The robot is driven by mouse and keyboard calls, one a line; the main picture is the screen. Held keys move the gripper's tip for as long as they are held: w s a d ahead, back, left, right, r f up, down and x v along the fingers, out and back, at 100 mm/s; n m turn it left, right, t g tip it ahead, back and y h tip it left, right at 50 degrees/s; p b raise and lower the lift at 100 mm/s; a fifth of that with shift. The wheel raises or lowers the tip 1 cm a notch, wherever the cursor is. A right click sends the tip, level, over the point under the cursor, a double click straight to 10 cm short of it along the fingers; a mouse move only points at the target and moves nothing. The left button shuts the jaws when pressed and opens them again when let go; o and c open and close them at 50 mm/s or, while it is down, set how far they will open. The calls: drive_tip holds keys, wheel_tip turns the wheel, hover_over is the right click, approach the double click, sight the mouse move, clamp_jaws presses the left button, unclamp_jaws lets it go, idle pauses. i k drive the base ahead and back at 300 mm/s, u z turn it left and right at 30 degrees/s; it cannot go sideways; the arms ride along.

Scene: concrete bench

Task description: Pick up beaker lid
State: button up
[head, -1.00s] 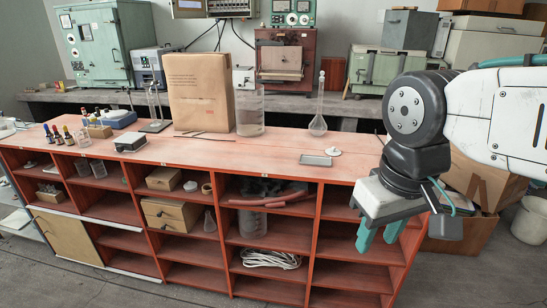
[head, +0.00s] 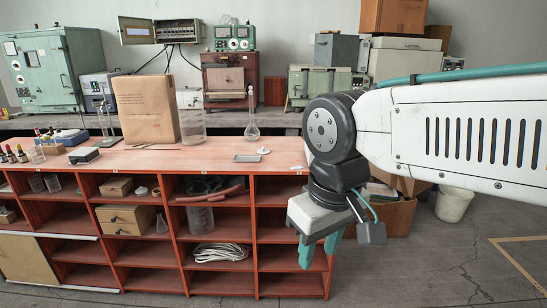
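A small white round lid with a knob (head: 263,151) lies on the reddish bench top, near its right end. It looks like the beaker lid. A tall clear beaker (head: 192,126) stands further left, beside a brown paper package. My gripper (head: 319,250) hangs in front of the shelving's right end, to the right of the lid and lower in the picture. Its two teal fingers point down and are apart, with nothing seen between them. No part of the lid is hidden.
A small grey tray (head: 247,158) lies just left of the lid. A long-necked flask (head: 252,115) stands behind it. The brown package (head: 149,109) stands at the back left. The bench top (head: 190,160) is mostly bare along the front. Open floor is at right.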

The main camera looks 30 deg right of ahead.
sight(262, 152)
drive_tip(key=z, duration=0.6)
drive_tip(key=i, duration=1)
drive_tip(key=k, duration=0.55)
drive_tip(key=z, duration=1.85)
drive_tip(key=i, duration=1.95)
drive_tip(key=u, duration=2.75)
